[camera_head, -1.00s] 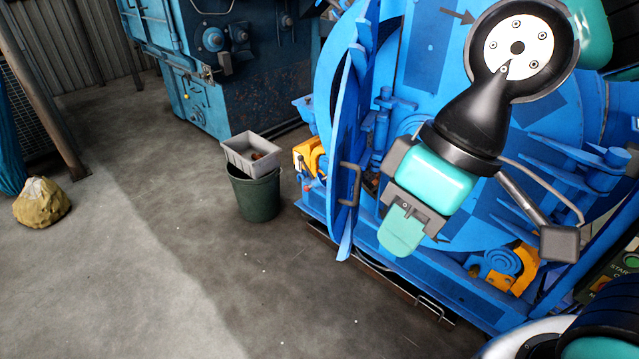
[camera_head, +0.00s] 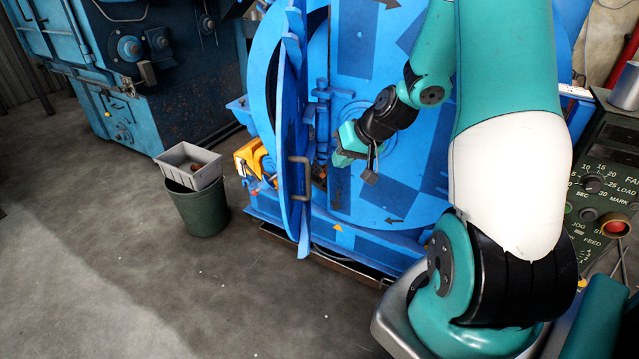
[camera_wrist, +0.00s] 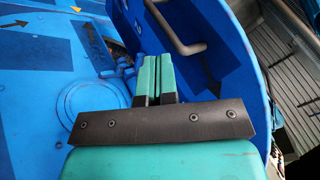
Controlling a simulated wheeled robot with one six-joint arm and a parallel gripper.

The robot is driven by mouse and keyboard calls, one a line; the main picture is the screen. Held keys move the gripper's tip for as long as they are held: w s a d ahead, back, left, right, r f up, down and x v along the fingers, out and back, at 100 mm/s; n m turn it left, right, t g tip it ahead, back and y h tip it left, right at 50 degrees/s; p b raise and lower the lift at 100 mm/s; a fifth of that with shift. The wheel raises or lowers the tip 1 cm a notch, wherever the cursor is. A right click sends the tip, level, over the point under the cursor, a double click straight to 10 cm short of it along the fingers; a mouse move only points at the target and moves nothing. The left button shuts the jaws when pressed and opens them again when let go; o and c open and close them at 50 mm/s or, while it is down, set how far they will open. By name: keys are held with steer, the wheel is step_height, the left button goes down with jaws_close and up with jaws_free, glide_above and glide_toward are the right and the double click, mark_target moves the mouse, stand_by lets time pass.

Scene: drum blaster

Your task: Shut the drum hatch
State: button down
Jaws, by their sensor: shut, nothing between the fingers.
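The drum hatch (camera_head: 290,120) is a blue round door seen nearly edge-on in the head view, swung open at the left of the blue drum machine (camera_head: 375,60). A grey bar handle (camera_head: 301,178) stands on the hatch. My gripper (camera_head: 343,158) is in front of the drum face, a little right of the hatch. In the wrist view my gripper's two green fingers (camera_wrist: 153,78) are together and empty. The hatch also shows there (camera_wrist: 225,62), with its handle (camera_wrist: 178,30) beyond the fingertips. I cannot tell whether the fingers touch the hatch.
A green bucket (camera_head: 200,212) with a grey tray (camera_head: 188,166) on it stands left of the hatch. A dark blue machine (camera_head: 180,95) is behind. A control panel (camera_head: 604,180) is at the right. The floor at lower left is clear.

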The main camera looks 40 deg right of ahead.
steer(key=d+f+m, duration=0.1)
steer(key=d+f, duration=0.2)
steer(key=d, duration=0.1)
steer(key=w+a+r+p+x, duration=0.1)
steer(key=a+x, duration=0.1)
steer(key=x, duration=0.9)
steer(key=shift+w+r+t+h+p, duration=0.2)
steer(key=shift+t+h+p, duration=0.1)
steer(key=shift+h+p, duration=0.1)
